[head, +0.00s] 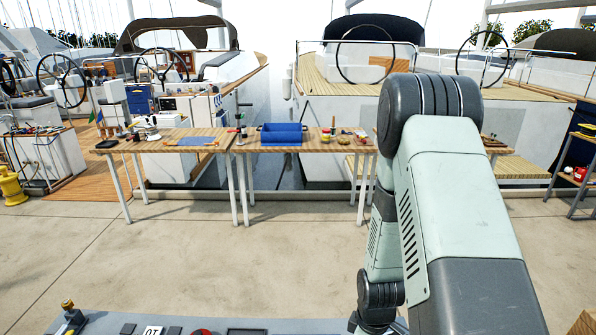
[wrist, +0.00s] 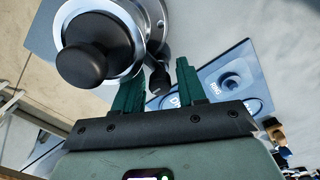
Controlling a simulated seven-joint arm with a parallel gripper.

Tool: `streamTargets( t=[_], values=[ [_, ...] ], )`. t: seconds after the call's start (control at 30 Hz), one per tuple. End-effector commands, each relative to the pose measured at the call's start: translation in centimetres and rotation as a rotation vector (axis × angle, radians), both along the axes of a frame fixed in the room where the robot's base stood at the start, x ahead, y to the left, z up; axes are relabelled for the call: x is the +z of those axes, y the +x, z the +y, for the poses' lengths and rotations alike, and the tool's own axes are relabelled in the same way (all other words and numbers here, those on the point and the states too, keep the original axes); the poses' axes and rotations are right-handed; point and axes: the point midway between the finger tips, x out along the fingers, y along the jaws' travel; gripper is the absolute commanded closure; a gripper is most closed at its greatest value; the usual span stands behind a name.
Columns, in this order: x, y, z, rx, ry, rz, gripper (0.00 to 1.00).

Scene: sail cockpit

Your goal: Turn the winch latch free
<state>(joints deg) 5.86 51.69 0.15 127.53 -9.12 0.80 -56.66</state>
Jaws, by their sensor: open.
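In the wrist view, my gripper (wrist: 158,73) has its two dark green fingers spread apart. A small black rounded piece (wrist: 159,80), which looks like the latch, shows between the fingers; I cannot tell whether either finger touches it. Just left of it is a round silver fitting (wrist: 66,13), apparently the winch, with a large black knob (wrist: 88,62) standing out from it. The left finger is close to the silver rim and partly overlaps that area. In the head view my gripper and the winch are hidden or out of frame.
A blue-grey label plate (wrist: 232,80) lies to the right of the fingers. In the head view, a blue bin (head: 282,139) and small tools stand on a wooden table (head: 255,144). A panel (head: 240,324) with buttons runs along the bottom.

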Motion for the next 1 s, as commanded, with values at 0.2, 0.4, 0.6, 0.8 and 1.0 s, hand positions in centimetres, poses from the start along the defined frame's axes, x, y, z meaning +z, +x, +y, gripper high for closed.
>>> streamTargets(
  t=[0.2,0.4,0.6,0.8,1.0],
  values=[
    [0.02,-0.03,0.01,0.0,0.0,0.001,0.89],
    [0.01,-0.13,0.02,0.067,0.0,0.004,0.99],
    [0.0,-0.17,-0.07,0.339,-0.001,0.005,1.0],
    [0.0,-0.17,-0.18,0.384,-0.001,0.006,1.0],
    [-0.01,-0.18,-0.28,0.44,-0.002,0.006,1.0]
  ],
)
